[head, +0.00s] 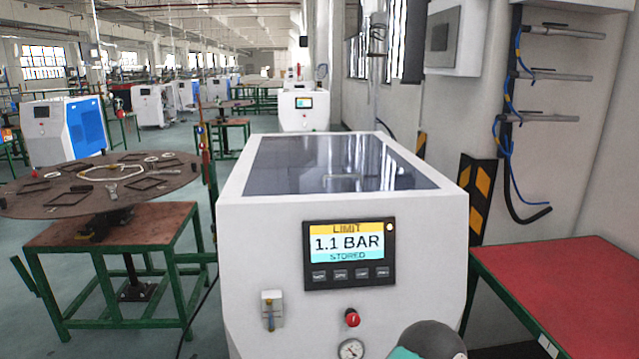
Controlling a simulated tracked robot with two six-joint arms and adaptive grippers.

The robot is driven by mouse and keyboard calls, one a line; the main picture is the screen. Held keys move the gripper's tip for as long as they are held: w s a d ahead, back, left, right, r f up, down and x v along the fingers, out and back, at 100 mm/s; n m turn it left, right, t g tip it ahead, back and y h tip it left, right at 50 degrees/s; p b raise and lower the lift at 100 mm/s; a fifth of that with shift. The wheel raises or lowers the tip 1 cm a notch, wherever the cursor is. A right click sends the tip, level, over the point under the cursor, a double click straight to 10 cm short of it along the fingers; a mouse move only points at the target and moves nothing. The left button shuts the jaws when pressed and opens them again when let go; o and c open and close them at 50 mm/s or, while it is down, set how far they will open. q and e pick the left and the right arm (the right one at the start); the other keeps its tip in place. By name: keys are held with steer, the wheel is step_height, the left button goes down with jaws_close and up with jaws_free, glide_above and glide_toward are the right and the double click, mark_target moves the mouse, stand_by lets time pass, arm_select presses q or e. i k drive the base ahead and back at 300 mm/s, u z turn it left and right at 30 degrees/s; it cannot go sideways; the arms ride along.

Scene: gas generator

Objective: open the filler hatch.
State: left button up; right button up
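The white gas generator (265,235) stands in front of me. A dark glossy panel (300,160) covers most of its top and lies flat, level with the white rim. A pale handle-like shape shows near the panel's front edge; I cannot tell whether this panel is the filler hatch. The front display (347,246) reads "LIMIT", "1.1 BAR", "STORED". Below it are a small lever valve (271,309), a red knob (352,317) and a round gauge (351,349), cut by the lower edge. Neither gripper is in view; a grey and teal part of my arm shows at the bottom.
A red-topped table (565,290) stands close on the right. On the left, a round table top (60,196) with loose metal parts sits by a brown-topped table (160,226). A wall with a grey box (455,37) and pipes is at right.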

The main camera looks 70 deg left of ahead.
mark_target(362, 178)
steer(key=u, duration=0.05)
steer(key=k, duration=0.65)
steer(key=z, duration=1.65)
steer(key=i, duration=0.1)
steer(key=u, duration=3.45)
steer(key=i, duration=0.45)
steer(key=u, duration=0.1)
steer(key=i, duration=0.6)
steer(key=z, duration=0.2)
steer(key=k, duration=0.95)
steer(key=u, duration=0.15)
steer(key=i, duration=0.9)
steer(key=z, duration=0.05)
